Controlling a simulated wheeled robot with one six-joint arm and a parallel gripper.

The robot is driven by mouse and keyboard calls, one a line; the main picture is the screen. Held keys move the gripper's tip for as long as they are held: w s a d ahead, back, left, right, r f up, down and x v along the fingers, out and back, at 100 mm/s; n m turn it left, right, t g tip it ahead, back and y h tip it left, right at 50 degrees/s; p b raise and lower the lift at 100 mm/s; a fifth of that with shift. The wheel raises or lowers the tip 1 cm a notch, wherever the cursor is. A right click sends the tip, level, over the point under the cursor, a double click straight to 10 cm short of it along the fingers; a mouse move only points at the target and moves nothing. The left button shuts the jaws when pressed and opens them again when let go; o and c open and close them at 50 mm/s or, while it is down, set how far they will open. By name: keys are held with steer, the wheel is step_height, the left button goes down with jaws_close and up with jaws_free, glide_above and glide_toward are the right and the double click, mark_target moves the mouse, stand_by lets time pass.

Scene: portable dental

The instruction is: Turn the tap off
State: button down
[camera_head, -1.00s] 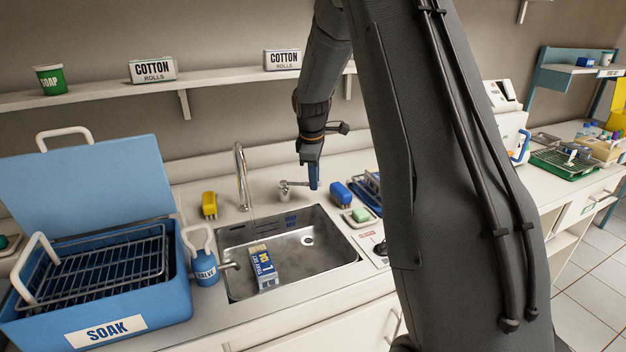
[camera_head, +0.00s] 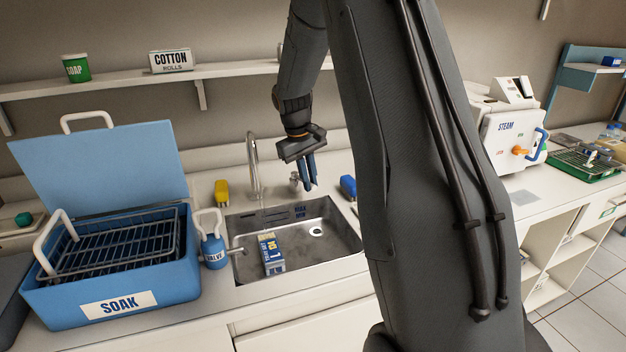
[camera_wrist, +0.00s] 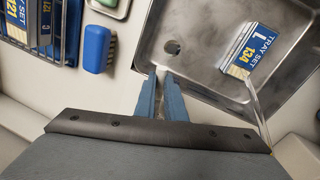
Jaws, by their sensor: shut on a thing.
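The tap's chrome spout (camera_head: 254,165) rises behind the sink (camera_head: 350,240) and arches forward over the basin. It is a pale bar at the right in the wrist view (camera_wrist: 260,112). The tap's short metal handle (camera_head: 294,180) stands on the counter right of the spout, partly hidden by my gripper. My gripper (camera_head: 311,187) points down at the handle, with its blue fingers close together. In the wrist view the fingers (camera_wrist: 161,76) lie beside the sink edge, shut on the handle, which is mostly hidden between them.
A blue-and-white tray-set box (camera_head: 271,252) lies in the sink. The shelf (camera_head: 120,83) hangs behind.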

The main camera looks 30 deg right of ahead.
steer(key=shift+w+a+m+g, duration=0.1)
steer(key=shift+a+m+g, duration=0.2)
steer(key=shift+a+m, duration=0.8)
steer(key=c, duration=1.8)
jaws_free()
steer(key=shift+r, duration=0.15)
steer(key=r, duration=0.2)
steer(key=a+r+b, duration=0.1)
steer(key=r, duration=0.2)
steer(key=r+b, duration=0.1)
steer(key=r, duration=0.1)
steer(key=shift+w+a+r, duration=0.15)
steer(key=shift+a+r, duration=0.1)
